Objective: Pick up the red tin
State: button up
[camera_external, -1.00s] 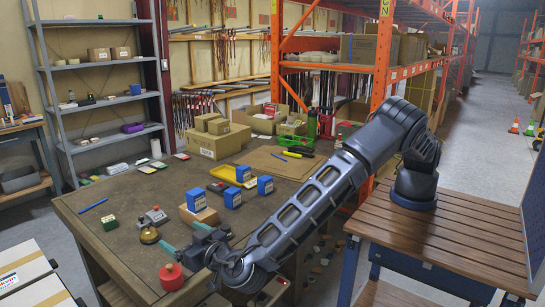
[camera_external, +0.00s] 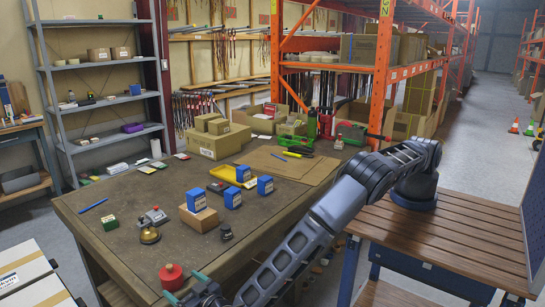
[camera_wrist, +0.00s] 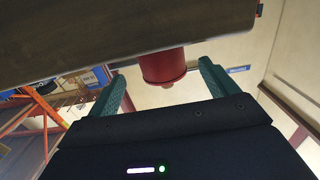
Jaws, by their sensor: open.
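The red tin (camera_external: 172,277) stands upright near the front edge of the brown table, with a knob on top. In the wrist view the red tin (camera_wrist: 164,68) shows beyond the fingertips, between the two teal fingers and partly cut off by a dark surface above it. My gripper (camera_external: 186,287) is beside the tin at the table's front edge, low in the external view. It is open and empty, its fingers (camera_wrist: 163,80) spread wider than the tin. I cannot tell whether a finger touches the tin.
On the brown table (camera_external: 95,230) stand a brass item (camera_external: 149,235), a dark small item (camera_external: 226,232), a cardboard box (camera_external: 200,218) and several blue boxes (camera_external: 265,186). The tabletop left of the tin is clear.

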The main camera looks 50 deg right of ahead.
aim_at(171, 276)
jog(key=shift+w, duration=3.15)
jog(key=shift+a, duration=0.1)
grip_shut()
